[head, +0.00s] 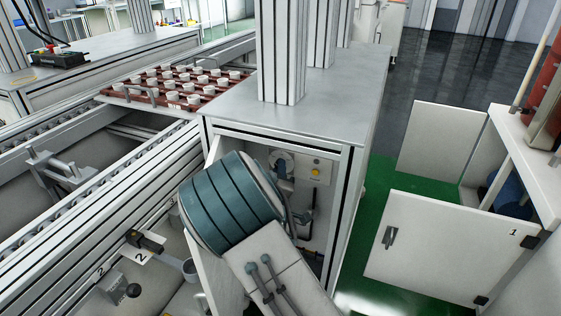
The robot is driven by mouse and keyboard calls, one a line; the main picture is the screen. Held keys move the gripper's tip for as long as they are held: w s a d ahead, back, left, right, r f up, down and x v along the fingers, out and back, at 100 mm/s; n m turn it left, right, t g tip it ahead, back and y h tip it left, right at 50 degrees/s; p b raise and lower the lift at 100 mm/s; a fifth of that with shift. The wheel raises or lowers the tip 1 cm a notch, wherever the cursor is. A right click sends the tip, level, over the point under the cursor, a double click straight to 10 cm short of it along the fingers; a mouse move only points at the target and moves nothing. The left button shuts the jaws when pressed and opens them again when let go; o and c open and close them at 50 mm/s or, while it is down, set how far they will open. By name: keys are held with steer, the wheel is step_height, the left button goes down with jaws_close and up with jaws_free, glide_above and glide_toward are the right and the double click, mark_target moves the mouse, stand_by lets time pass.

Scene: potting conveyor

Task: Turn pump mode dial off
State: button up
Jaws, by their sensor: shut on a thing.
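My arm's teal wrist covers the left part of an open cabinet (330,165) under the grey worktop. My gripper (291,205) shows only in small part beyond the wrist, inside the cabinet opening. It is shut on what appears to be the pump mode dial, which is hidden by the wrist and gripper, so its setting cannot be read. A light control panel (316,168) with a yellow button (315,173) is on the cabinet's inner wall, just above and right of my gripper. A round grey fitting (282,162) sits left of the panel.
An open cabinet door (212,265) stands below my wrist. A conveyor (100,215) with grey rails runs along the left. A red-brown tray (130,92) of white pots lies on it. A white door marked 1 (440,245) stands at right. Green floor (375,210) is clear between.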

steer(key=n+p, duration=0.1)
steer(key=n+g+p, duration=0.1)
steer(key=n+p, duration=0.2)
steer(key=p, duration=0.1)
steer(key=shift+r+n+g+y, duration=0.3)
steer(key=shift+r+g, duration=0.05)
steer(key=shift+g, duration=0.05)
steer(key=o, duration=1)
steer(key=shift+f, duration=0.1)
steer(key=s+p, duration=0.2)
steer(key=s, duration=1.1)
steer(key=shift+s+d, duration=0.35)
steer(key=shift+s, duration=0.05)
steer(key=shift+f, duration=0.15)
